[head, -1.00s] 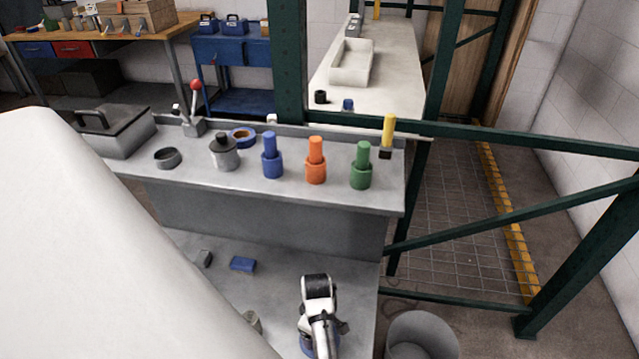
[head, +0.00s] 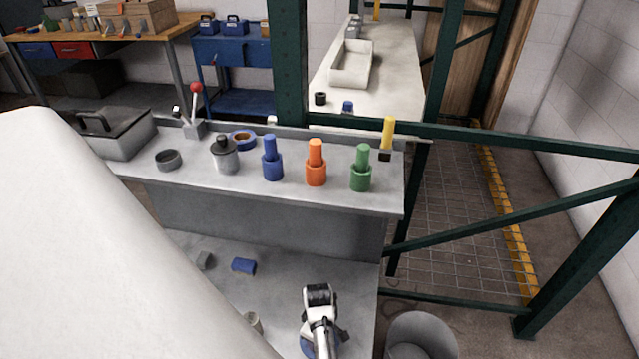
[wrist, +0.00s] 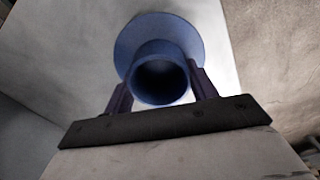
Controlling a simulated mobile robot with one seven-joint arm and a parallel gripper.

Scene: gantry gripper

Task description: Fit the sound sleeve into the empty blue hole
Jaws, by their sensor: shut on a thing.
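My gripper (wrist: 160,92) is shut on a blue hollow sleeve (wrist: 138,72), with one dark finger on each side of it. The sleeve's open end faces the wrist camera. A wider blue disc (wrist: 148,24) lies directly behind the sleeve; I cannot tell whether it is the sleeve's flange or a separate blue collar. In the head view my gripper (head: 322,335) is low over the lower grey surface, near its front right, with some blue (head: 308,346) showing beside it. The hole itself is not clearly visible.
On the raised grey shelf (head: 330,198) stand blue (head: 271,168), orange (head: 316,174) and green (head: 361,179) collars with pegs. A grey bin (head: 422,335) stands right. Green frame bars (head: 500,208) cross the right side.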

